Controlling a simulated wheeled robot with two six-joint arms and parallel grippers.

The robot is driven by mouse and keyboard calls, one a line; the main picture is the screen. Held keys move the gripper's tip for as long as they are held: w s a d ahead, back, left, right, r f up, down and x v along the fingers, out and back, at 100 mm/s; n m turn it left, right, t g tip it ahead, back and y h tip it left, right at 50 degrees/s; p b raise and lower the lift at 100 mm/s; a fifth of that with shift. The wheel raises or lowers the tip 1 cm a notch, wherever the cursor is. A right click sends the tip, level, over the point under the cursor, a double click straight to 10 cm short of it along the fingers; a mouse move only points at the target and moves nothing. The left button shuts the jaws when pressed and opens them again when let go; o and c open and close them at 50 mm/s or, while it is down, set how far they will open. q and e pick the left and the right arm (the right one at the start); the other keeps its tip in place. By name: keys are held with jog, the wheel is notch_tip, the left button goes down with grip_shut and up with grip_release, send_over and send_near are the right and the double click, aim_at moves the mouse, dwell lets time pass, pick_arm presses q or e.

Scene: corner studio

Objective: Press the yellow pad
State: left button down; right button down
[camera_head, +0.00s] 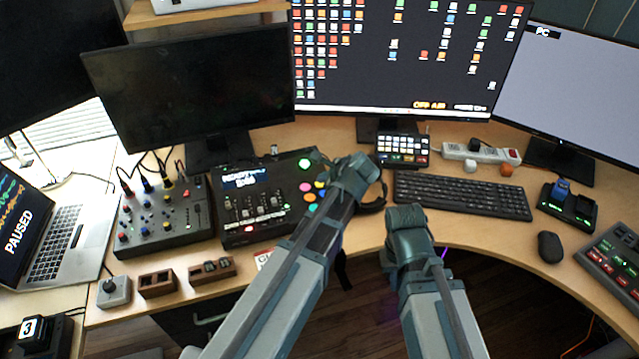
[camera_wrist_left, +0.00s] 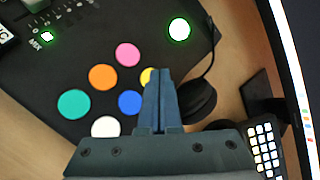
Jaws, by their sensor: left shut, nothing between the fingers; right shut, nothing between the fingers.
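The yellow pad (camera_wrist_left: 147,76) is a small round button on the black mixer (camera_head: 232,238). In the left wrist view my shut left gripper (camera_wrist_left: 160,74) covers much of the pad; only its left part shows beside the fingertips. Whether the fingers touch it cannot be told. In the head view my left gripper (camera_head: 358,172) is at the mixer's right edge. My right gripper (camera_head: 405,217) is shut and empty at the desk's front edge, away from the mixer.
Pink (camera_wrist_left: 128,54), orange (camera_wrist_left: 102,77), teal (camera_wrist_left: 73,103), blue (camera_wrist_left: 130,102) and white (camera_wrist_left: 105,127) pads surround the yellow one. A lit green button (camera_wrist_left: 179,29) is nearby. Black headphones (camera_wrist_left: 196,99), a button box (camera_head: 402,150) and a keyboard (camera_head: 462,196) lie to the right.

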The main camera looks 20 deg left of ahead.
pick_arm(q)
jog(key=shift+f, duration=0.2)
jog(key=shift+r+p, duration=0.6)
jog(key=shift+r, duration=0.15)
notch_tip(320, 180, up, 6)
jog(key=p, duration=0.6)
dwell(0.7)
